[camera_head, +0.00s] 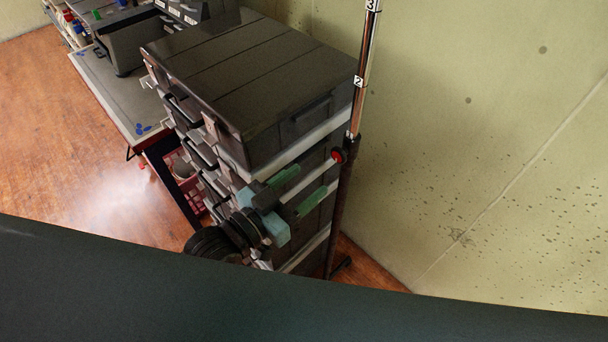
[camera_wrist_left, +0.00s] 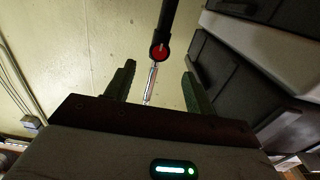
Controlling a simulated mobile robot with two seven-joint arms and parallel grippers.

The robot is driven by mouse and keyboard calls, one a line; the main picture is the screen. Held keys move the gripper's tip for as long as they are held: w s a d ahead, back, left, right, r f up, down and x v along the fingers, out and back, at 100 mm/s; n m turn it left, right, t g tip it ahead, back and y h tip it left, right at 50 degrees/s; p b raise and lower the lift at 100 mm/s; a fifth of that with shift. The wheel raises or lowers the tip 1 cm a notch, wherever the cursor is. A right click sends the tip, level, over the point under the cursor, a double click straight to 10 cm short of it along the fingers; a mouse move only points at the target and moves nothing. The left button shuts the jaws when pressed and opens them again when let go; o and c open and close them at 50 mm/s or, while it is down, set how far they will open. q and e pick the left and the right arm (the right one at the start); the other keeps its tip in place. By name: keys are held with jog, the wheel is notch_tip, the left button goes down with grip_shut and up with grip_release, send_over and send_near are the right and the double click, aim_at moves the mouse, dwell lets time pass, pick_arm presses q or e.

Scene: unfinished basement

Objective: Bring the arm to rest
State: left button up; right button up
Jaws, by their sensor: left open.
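My left gripper (camera_head: 314,178) is open, with two green fingers pointing right and up beside the dark drawer cabinet (camera_head: 262,85). In the left wrist view my left gripper (camera_wrist_left: 158,70) shows both fingers apart, with nothing gripped between them. A dark and silver pole (camera_head: 358,95) with a red knob (camera_head: 337,155) stands just past the fingertips. In the left wrist view the red knob (camera_wrist_left: 158,52) lies between the fingertips in the picture; whether it touches them I cannot tell. My right gripper is not in view.
A grey workbench (camera_head: 105,85) with cases stands at the upper left. A red basket (camera_head: 186,190) is under it. A stained pale wall (camera_head: 490,130) is close behind the pole. Wooden floor (camera_head: 90,160) is free at the left.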

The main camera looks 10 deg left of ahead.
pick_arm(q)
jog(key=s+a+f+n+g+y, duration=0.1)
jog(key=s+a+f+y, duration=0.2)
jog(key=s+f, duration=0.3)
jog(key=s+a+f+n+g+y, duration=0.2)
jog(key=s+a+f, duration=0.4)
jog(key=f, duration=0.6)
jog(key=s+a+f+n+g+y, duration=0.2)
jog(key=s+a+f+y, duration=0.1)
jog(key=s+f, duration=0.4)
notch_tip(320, 180, down, 3)
jog(key=shift+s+a+f+y, duration=0.15)
jog(key=shift+a+y, duration=0.15)
jog(key=shift+a, duration=0.4)
